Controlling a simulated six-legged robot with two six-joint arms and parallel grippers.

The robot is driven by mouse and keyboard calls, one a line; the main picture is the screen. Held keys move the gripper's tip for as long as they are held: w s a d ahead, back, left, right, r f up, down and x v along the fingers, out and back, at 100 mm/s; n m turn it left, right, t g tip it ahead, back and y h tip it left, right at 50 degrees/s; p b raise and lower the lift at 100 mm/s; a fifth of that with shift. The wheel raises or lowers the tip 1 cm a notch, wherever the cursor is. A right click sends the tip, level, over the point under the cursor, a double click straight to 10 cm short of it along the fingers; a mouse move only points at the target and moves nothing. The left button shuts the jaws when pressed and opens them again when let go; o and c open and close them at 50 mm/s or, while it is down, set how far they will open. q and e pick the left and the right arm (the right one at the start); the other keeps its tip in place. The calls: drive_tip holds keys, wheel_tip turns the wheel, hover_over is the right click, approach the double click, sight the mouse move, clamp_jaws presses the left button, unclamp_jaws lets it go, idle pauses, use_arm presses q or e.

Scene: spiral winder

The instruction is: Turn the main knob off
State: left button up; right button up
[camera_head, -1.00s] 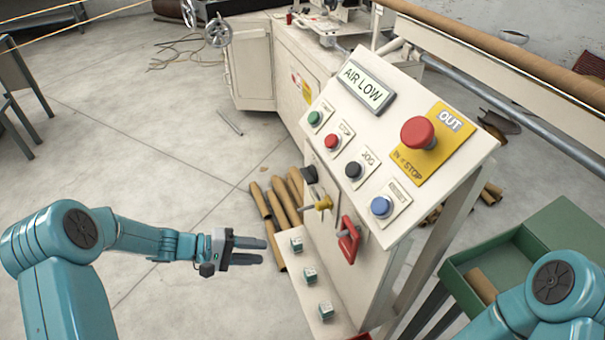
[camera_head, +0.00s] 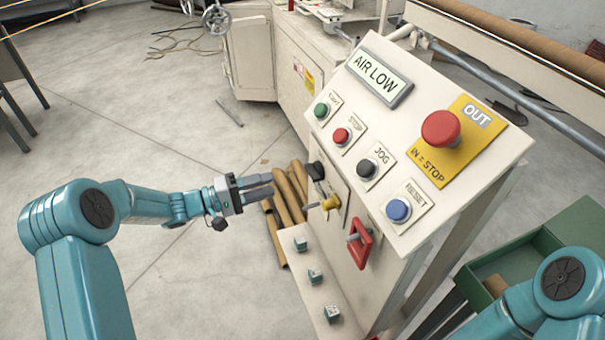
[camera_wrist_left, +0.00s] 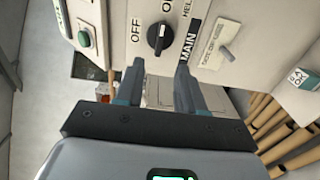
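The main knob (camera_wrist_left: 160,38) is a round black knob with a pale pointer line, on the cream panel above a black MAIN label (camera_wrist_left: 188,37). The word OFF is printed to its left in the left wrist view. In the head view the knob (camera_head: 315,170) shows side-on at the panel's left edge. My left gripper (camera_head: 271,186) is left of the knob, its fingers pointing at the panel. In the left wrist view its two fingers (camera_wrist_left: 160,70) are apart, below the knob and not around it, with nothing between them. My right gripper is out of view.
The sloped panel holds several buttons and a red stop button (camera_head: 441,128). Cardboard tubes (camera_head: 287,200) lie behind my left gripper. A green bin (camera_head: 535,258) stands at right.

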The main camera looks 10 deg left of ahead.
sight(314, 172)
use_arm(q)
drive_tip(key=x, duration=1)
drive_tip(key=shift+w+d, duration=0.15)
clamp_jaws()
